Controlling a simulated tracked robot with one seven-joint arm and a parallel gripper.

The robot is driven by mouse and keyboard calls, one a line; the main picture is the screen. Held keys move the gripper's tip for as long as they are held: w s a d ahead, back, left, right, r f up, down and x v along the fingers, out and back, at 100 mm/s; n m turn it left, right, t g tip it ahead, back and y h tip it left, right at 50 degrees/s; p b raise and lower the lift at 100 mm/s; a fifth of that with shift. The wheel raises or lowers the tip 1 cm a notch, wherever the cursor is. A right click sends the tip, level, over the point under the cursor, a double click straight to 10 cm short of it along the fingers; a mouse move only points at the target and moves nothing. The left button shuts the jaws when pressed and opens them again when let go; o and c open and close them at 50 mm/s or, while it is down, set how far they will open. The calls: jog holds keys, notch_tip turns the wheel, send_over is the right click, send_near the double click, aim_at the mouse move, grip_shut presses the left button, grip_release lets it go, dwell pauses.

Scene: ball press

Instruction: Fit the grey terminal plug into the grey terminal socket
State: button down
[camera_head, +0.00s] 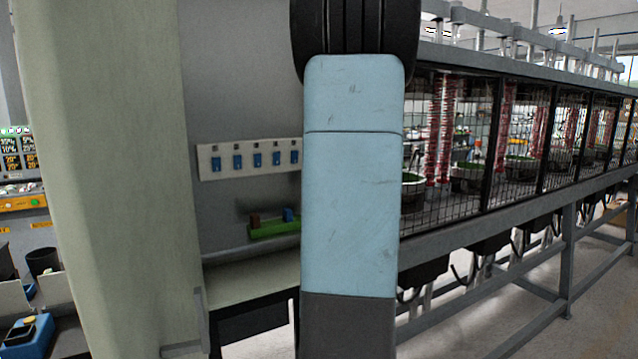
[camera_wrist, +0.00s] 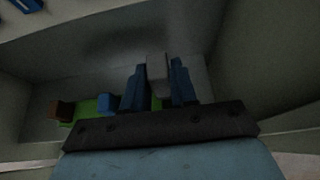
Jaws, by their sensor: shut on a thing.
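My gripper (camera_wrist: 158,80) is shut on the grey terminal plug (camera_wrist: 157,72), a small grey block between its two blue fingers in the wrist view. The plug is above or beside the green rack; I cannot tell if it touches it. In the head view my arm hides the gripper and plug. A pale panel (camera_head: 217,160) with several blue sockets (camera_head: 257,159) is on the grey wall, above the rack. I cannot make out which socket is the grey one; my arm may cover part of the panel. Blue socket parts (camera_wrist: 27,5) show at the wrist view's upper left.
The green rack (camera_head: 265,232) holds a red-brown plug (camera_head: 255,219) and a blue plug (camera_head: 288,214); both also show left of my gripper in the wrist view. A pale column (camera_head: 110,180) stands at left. Wire-mesh cages (camera_head: 455,190) line the right.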

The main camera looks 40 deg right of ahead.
jog(key=shift+f, duration=1.9)
jog(key=shift+s, duration=0.1)
jog(key=shift+f, duration=1.65)
dwell(0.4)
jog(key=c, duration=0.8)
grip_release()
jog(key=shift+a, duration=0.1)
jog(key=v, duration=1.3)
jog(key=shift+s+r, duration=0.15)
jog(key=shift+s, duration=0.25)
